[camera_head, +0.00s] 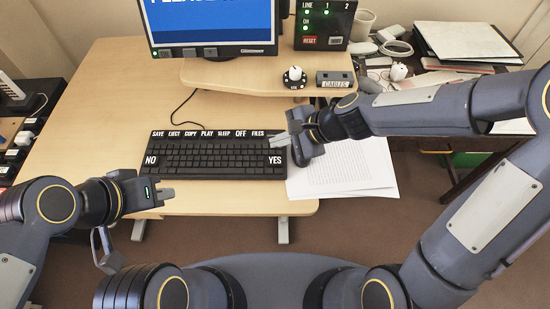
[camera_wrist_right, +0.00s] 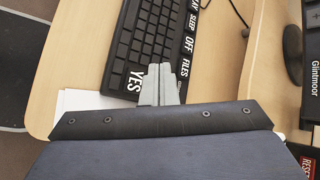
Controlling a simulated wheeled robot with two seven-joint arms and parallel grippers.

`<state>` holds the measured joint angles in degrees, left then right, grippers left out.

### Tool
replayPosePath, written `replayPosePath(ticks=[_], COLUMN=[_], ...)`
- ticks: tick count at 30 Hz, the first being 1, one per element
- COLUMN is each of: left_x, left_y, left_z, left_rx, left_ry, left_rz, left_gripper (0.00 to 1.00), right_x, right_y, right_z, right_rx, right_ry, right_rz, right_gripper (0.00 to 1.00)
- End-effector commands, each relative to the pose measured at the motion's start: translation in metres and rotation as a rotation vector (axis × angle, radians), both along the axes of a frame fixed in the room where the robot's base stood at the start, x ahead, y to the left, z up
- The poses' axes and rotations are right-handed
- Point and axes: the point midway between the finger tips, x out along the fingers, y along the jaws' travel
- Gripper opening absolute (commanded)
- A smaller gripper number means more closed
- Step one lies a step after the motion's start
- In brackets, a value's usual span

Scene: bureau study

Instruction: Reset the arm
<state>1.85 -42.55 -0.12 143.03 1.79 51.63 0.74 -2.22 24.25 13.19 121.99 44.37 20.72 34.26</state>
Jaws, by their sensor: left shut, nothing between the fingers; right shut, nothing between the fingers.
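My right arm (camera_head: 420,108) reaches in from the right in the head view. Its gripper (camera_head: 284,140) is shut and empty, above the right end of the black keyboard (camera_head: 212,161), near the YES key (camera_head: 275,160). In the right wrist view the shut fingers (camera_wrist_right: 160,84) overlap the keyboard (camera_wrist_right: 150,40) beside its YES key (camera_wrist_right: 134,82); contact cannot be told. My left gripper (camera_head: 168,193) is shut and empty, just in front of the keyboard's lower left corner, near the NO key (camera_head: 151,161).
A monitor (camera_head: 212,20) stands at the back on the desk (camera_head: 100,100). A raised shelf (camera_head: 235,78) holds a small knob device (camera_head: 294,77). A box with LINE lights (camera_head: 324,22) stands behind. Papers (camera_head: 345,172) lie under the right gripper. Clutter fills the right side table.

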Motion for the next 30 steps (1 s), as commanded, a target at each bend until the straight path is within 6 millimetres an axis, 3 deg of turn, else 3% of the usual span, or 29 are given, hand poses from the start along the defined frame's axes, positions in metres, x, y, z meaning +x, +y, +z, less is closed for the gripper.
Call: replayPosePath(ticks=[10, 14, 17, 21, 24, 30], left_x=[0.0, 0.0, 0.0, 0.0, 0.0, 0.0], left_y=[0.0, 0.0, 0.0, 0.0, 0.0, 0.0], left_z=[0.0, 0.007, 0.017, 0.033, 0.044, 0.062], left_rx=[0.0, 0.0, 0.0, 0.0, 0.0, 0.0], left_ry=[0.0, 0.0, 0.0, 0.0, 0.0, 0.0], left_rz=[0.0, 0.0, 0.0, 0.0, 0.0, 0.0], left_gripper=[0.0, 0.0, 0.0, 0.0, 0.0, 0.0], right_x=[0.0, -0.004, -0.017, -0.051, -0.082, -0.14], right_y=[-0.001, -0.013, -0.038, -0.084, -0.117, -0.167], right_z=[0.001, 0.02, 0.053, 0.101, 0.125, 0.149], right_rx=[-0.001, -0.026, -0.084, -0.225, -0.345, -0.573], right_ry=[-0.003, -0.065, -0.181, -0.379, -0.496, -0.644], right_rz=[0.001, 0.038, 0.114, 0.266, 0.371, 0.539], right_gripper=[0.0, 0.0, 0.0, 0.0, 0.0, 0.0])
